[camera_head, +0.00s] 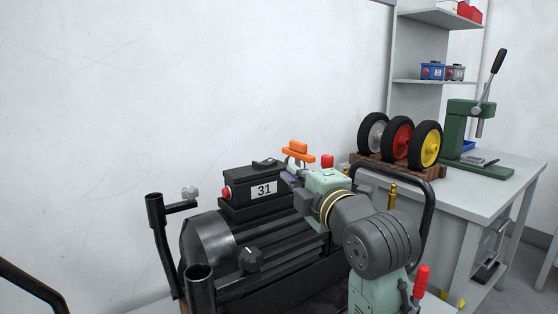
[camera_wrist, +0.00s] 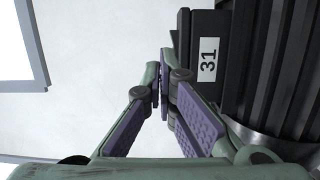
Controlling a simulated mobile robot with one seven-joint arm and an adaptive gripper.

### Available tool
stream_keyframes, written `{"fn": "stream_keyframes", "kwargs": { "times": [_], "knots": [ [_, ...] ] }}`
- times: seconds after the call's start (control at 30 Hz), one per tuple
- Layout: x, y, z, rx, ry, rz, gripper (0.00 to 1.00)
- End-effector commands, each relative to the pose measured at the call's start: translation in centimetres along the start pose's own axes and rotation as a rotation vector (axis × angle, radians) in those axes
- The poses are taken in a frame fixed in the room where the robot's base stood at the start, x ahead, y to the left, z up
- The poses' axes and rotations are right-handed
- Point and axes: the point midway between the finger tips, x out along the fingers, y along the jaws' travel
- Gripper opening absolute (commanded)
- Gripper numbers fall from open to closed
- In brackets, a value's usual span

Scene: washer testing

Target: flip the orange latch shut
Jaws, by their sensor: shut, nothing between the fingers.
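The orange latch (camera_head: 298,147) shows in the head view as stacked orange pieces just above and behind my wrist end, to the right of the black box labelled 31. Its lower part is partly hidden by my arm, and I cannot tell its exact position. It does not show in the wrist view. My gripper (camera_head: 291,180) is beside the box's right side in the head view, mostly hidden by my wrist. In the wrist view my gripper (camera_wrist: 162,82) has its fingertips together, with nothing between them, beside the labelled box. I cannot tell whether it touches anything.
The black box (camera_head: 237,198) with a red button stands on the dark machine (camera_head: 205,240), which has black tubular handles. A grey workbench (camera_head: 470,195) at right carries several wheels (camera_head: 403,140) and a green press (camera_head: 465,120). A white wall fills the left background.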

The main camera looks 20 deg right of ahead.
Motion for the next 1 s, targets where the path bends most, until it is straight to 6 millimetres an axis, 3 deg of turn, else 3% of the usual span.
{"fn": "stream_keyframes", "kwargs": {
  "times": [0.13, 0.57, 0.77, 1.0],
  "knots": [
    [-0.9, -0.5, 1.5, -0.028, -0.024, -0.025, 0.00],
    [-0.3, -0.4, 1.5, -0.027, -0.022, -0.027, 0.00],
    [2.8, -0.3, 1.5, -0.025, -0.021, -0.028, 0.00],
    [8.1, -0.5, 1.6, -0.025, -0.020, -0.029, 0.00]
  ]
}}
